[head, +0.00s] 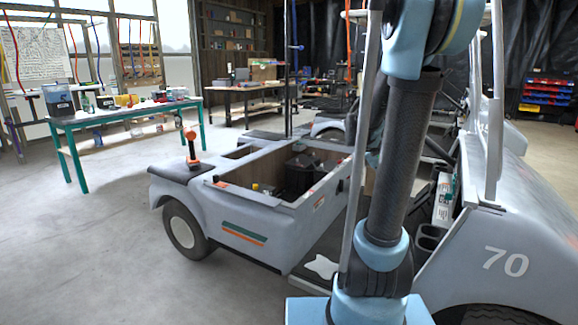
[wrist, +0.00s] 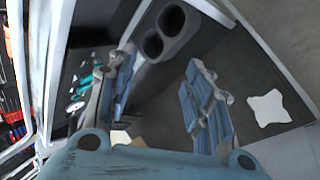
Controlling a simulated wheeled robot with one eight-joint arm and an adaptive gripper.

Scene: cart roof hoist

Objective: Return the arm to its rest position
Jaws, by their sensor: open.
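My arm (head: 400,170) rises in front of the cart in the head view, with its blue joints and dark upper link large in the picture. My gripper is out of sight there. In the wrist view my gripper (wrist: 162,98) is open, its two blue fingers apart with nothing between them. Beneath the fingers is the inside of the grey cart (head: 240,215), with dark cup holders (wrist: 172,30) at the top and a black floor. A white star-shaped patch (wrist: 268,108) lies on that floor at the right.
The cart numbered 70 has pale upright posts (head: 494,110) close to my arm. An orange drill (head: 190,148) stands on its rear deck. A green-legged table (head: 120,112) with tools is at the left. The concrete floor (head: 80,250) at front left is clear.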

